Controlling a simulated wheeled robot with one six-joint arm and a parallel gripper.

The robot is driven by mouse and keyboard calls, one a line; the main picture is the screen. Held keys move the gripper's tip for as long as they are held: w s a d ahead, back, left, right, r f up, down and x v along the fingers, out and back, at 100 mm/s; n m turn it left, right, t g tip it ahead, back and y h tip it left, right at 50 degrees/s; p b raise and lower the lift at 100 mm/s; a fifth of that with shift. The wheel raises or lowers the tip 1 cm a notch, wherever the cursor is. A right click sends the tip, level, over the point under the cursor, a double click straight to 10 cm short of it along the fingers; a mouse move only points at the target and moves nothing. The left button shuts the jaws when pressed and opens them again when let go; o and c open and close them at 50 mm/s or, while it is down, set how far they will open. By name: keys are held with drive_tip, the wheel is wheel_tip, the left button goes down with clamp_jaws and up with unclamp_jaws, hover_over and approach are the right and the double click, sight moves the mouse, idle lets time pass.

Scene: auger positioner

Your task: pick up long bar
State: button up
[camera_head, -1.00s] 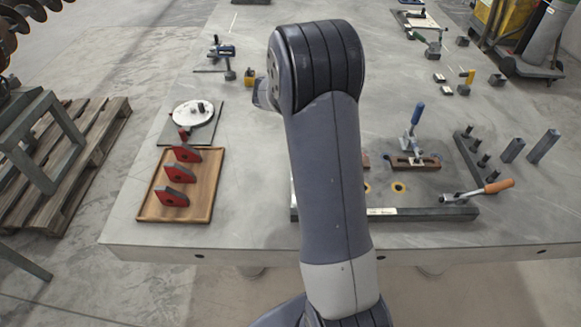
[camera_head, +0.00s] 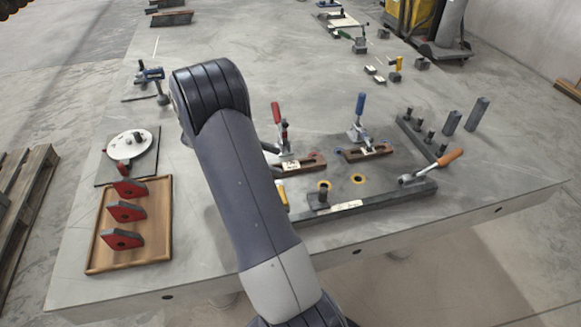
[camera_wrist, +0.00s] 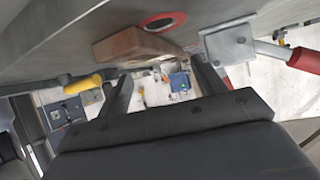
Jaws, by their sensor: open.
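Two dark grey bars stand upright on the right of the table in the head view. The right one, which looks like the long bar (camera_head: 477,114), is taller than the shorter bar (camera_head: 450,122) beside it. I cannot make out either upright bar in the wrist view.
A wooden tray (camera_head: 155,240) with red-and-black pieces sits left. The table is clear right of the bars.

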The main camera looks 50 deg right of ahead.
sight(291, 165)
drive_tip(key=shift+x, duration=1.95)
drive_tip(key=shift+c, duration=0.6)
clamp_jaws()
